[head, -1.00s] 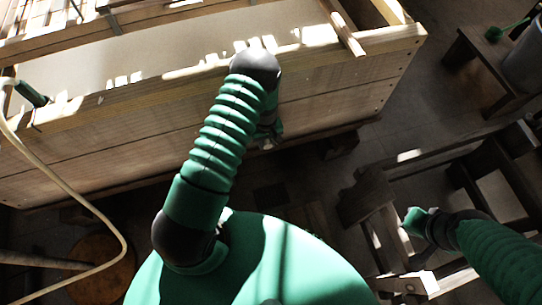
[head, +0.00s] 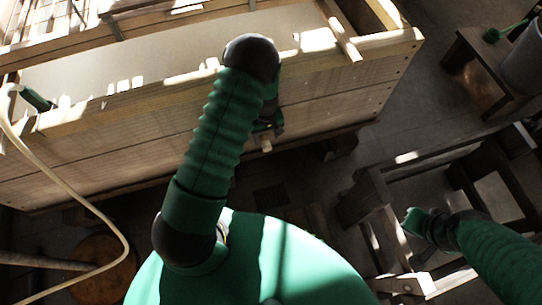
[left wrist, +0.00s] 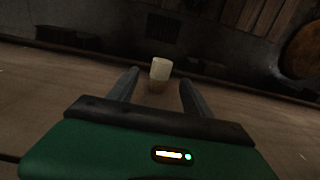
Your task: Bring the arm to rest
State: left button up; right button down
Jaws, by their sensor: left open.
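My left arm comes up from the lower left and bends at a dark elbow over the rim of a wooden vat (head: 300,110). My left gripper (head: 268,134) is partly hidden behind this arm, in front of the vat's near side wall. In the left wrist view my left gripper (left wrist: 160,80) is open, its two dark fingers apart. A pale, short peg-like piece (left wrist: 161,69) shows beyond and between the fingertips, not visibly gripped. It also shows just below the gripper in the head view (head: 266,144). My right gripper (head: 412,221) is at the right, its jaws too small to read.
A pale hose (head: 75,195) curves down at the left. Dark wooden stands (head: 370,195) are at the right, close to my right gripper. A small table (head: 480,75) with a grey bucket (head: 525,60) is at the upper right. Floor shows between vat and stands.

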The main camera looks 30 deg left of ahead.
pick_arm(q)
notch_tip(320, 180, up, 9)
jog(key=p, duration=0.2)
jog(key=s+d+r+m+t, duration=0.3)
jog(key=s+d+r+m, duration=0.8)
jog(key=r, duration=0.4)
notch_tip(320, 180, up, 12)
jog(key=s+n+p, duration=0.1)
jog(key=p, duration=1.1)
jog(key=shift+a, duration=0.3)
